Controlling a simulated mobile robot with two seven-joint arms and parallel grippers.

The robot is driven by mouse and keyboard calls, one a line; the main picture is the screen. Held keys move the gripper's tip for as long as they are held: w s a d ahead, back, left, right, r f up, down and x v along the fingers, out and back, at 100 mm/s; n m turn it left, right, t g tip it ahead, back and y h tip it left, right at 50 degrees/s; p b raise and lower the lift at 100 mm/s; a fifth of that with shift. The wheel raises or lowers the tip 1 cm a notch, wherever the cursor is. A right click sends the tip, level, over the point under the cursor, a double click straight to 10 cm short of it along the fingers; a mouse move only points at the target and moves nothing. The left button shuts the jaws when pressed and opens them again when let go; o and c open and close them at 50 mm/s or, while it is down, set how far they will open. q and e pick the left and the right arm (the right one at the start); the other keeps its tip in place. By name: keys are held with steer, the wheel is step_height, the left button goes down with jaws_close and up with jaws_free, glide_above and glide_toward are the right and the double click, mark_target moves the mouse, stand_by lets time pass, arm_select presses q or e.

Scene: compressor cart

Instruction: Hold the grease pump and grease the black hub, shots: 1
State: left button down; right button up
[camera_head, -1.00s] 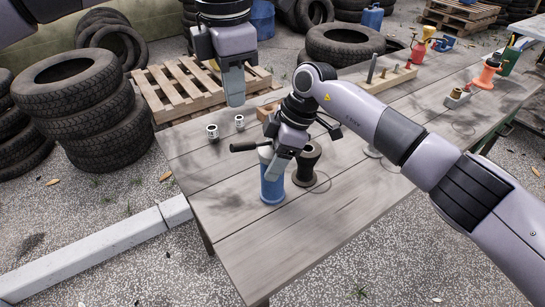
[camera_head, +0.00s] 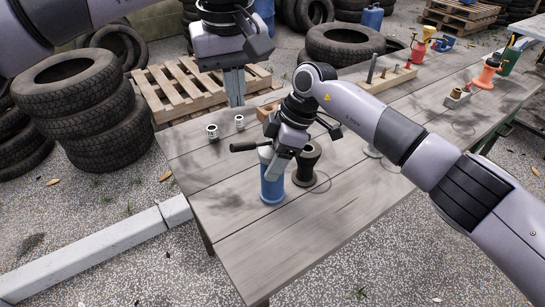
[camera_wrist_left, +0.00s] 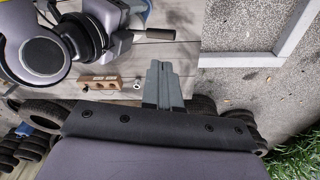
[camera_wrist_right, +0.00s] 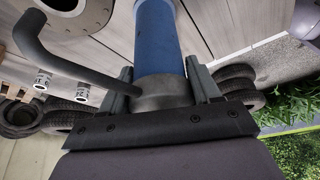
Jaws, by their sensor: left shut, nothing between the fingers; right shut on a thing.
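The grease pump (camera_head: 272,187) is a blue cylinder with a grey head and a dark side handle (camera_head: 248,147). It stands upright near the table's left front part. My right gripper (camera_head: 284,157) is shut on its grey head (camera_wrist_right: 163,94), which shows between the fingers in the right wrist view. The black hub (camera_head: 306,172), a dark spool shape, stands just right of the pump, partly behind my right gripper. My left gripper (camera_head: 235,98) is shut and empty, above the table's far left edge. Its closed fingers (camera_wrist_left: 164,75) show in the left wrist view.
Two small metal fittings (camera_head: 212,131) stand near the table's left edge. A wooden block with pegs (camera_head: 385,78) lies farther back. An orange-topped item (camera_head: 487,76) and red oil can (camera_head: 418,52) stand at the far right. The table's front (camera_head: 290,245) is clear.

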mark_target(240, 144)
arm_select(q)
steer(key=shift+f+m, duration=0.75)
steer(key=shift+f, duration=0.9)
steer(key=shift+f+m, duration=0.75)
steer(key=shift+f, duration=0.9)
steer(key=shift+f, duration=0.2)
steer(key=shift+f, duration=1.9)
steer(key=shift+r, duration=2.15)
